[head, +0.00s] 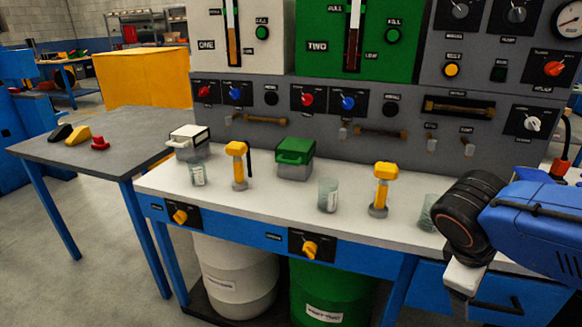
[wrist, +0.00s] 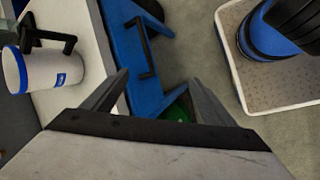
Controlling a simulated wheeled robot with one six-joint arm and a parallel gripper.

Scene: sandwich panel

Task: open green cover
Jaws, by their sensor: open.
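A green cover (head: 294,151) with a raised front handle sits closed on a small grey box (head: 294,171), in the middle of the white counter in the head view. It is not seen in the wrist view. My gripper (wrist: 155,95) is open and empty, its two fingers spread over the blue front of the counter. In the head view only part of its pale body (head: 465,276) shows, low at the right by the counter's front edge, well away from the green cover.
A white-covered box (head: 188,141), two yellow-topped dispensers (head: 238,165) (head: 384,185) and glass beakers (head: 328,194) stand around it on the counter (head: 262,200). A grey panel with knobs rises behind. A white drum and a green drum (head: 320,290) stand below.

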